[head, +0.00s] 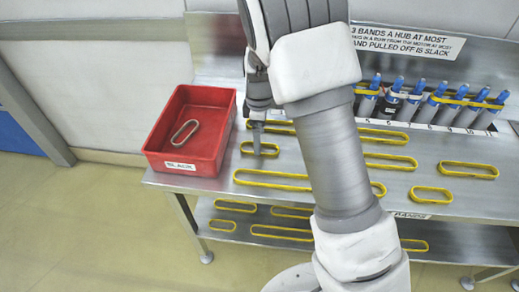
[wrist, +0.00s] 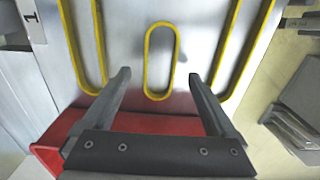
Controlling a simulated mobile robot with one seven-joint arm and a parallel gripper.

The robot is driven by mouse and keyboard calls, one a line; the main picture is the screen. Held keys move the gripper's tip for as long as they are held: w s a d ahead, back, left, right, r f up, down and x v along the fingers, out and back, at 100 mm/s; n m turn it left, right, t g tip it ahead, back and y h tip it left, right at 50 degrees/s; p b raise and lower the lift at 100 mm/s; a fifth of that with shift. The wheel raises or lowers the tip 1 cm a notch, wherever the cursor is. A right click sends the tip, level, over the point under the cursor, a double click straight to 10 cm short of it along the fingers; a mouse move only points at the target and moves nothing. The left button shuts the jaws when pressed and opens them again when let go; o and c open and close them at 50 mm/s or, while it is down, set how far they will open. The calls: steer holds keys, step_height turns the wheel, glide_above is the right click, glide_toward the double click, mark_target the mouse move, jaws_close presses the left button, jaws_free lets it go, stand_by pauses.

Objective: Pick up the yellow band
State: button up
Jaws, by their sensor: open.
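Several yellow bands lie flat on the steel table. A short one (head: 268,155) lies right of the red bin, under my gripper (head: 257,143). In the wrist view a short yellow band (wrist: 147,62) lies lengthwise, its near end between my gripper's (wrist: 158,78) two spread fingertips. The fingers are open with nothing held. I cannot tell whether the fingertips touch the table. Longer yellow bands lie on either side, one left (wrist: 70,38) and one right (wrist: 262,40). My arm hides part of the table in the head view.
A red bin (head: 160,122) labelled SLACK holds a pale band (head: 185,132) at the table's left end; its red wall (wrist: 170,124) shows behind my fingers. Blue-tipped hubs (head: 434,105) with yellow bands stand at the back right. More bands lie on a lower shelf (head: 350,243).

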step_height(320, 180, down, 3)
steer(key=shift+f, duration=0.1)
steer(key=c, duration=1.4)
steer(key=shift+r, duration=0.2)
steer(key=shift+r, duration=0.55)
step_height(320, 180, up, 3)
steer(key=shift+f, duration=0.1)
steer(key=s+d+r, duration=0.1)
steer(key=d+r, duration=0.1)
steer(key=d, duration=0.1)
steer(key=s+d+r, duration=0.1)
steer(key=d+r, duration=0.1)
steer(key=d, duration=0.2)
steer(key=s+d+r+p, duration=0.1)
steer(key=s+d+r, duration=0.1)
steer(key=d+r, duration=0.1)
steer(key=shift+d, duration=0.55)
